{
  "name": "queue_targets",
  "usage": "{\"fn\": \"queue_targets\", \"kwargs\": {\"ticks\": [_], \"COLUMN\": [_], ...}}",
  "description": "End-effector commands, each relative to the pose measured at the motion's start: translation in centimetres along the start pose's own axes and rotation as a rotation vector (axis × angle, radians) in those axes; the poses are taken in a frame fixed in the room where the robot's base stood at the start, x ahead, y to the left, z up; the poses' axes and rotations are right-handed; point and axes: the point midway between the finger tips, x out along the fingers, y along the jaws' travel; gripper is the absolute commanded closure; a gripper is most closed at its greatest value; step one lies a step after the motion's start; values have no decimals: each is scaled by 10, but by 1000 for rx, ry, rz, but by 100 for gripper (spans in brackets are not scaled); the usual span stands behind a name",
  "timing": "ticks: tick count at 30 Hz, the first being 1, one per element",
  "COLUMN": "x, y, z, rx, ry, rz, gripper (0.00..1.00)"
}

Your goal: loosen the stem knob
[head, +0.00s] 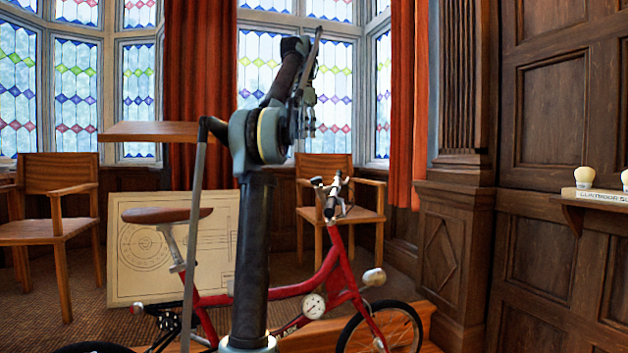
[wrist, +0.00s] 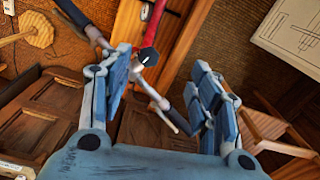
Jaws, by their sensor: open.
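A red bicycle (head: 345,280) stands in front of me, with its handlebar and stem (head: 331,200) near the middle of the head view. In the wrist view, a black round knob (wrist: 148,57) with a white mark sits at the end of the red tube (wrist: 156,25); it looks like the stem knob. My gripper (wrist: 160,72) is open, with the knob showing between its spread fingers, nearer the left one. The distance to the knob cannot be told. In the head view my gripper (head: 306,110) is raised above the handlebar, apart from it.
A drawing board (head: 120,255) leans behind the bicycle, partly hidden by my arm. Wooden chairs (head: 60,215) stand by the windows. A small wooden top (head: 150,131) is at left. A shelf (head: 600,200) with pale knob-like objects (head: 585,177) is on the right wall.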

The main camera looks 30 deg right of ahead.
Motion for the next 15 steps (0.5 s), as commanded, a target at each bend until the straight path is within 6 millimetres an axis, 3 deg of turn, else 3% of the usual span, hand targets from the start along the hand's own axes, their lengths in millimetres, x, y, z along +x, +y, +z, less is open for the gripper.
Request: {"fn": "queue_targets", "kwargs": {"ticks": [1,6,15], "x": [-5,-13,-9], "y": [2,8,10], "z": [-12,-35,-43], "rx": [41,132,165], "ry": [-2,-8,-9], "rz": [4,12,15], "gripper": [44,44,44]}}
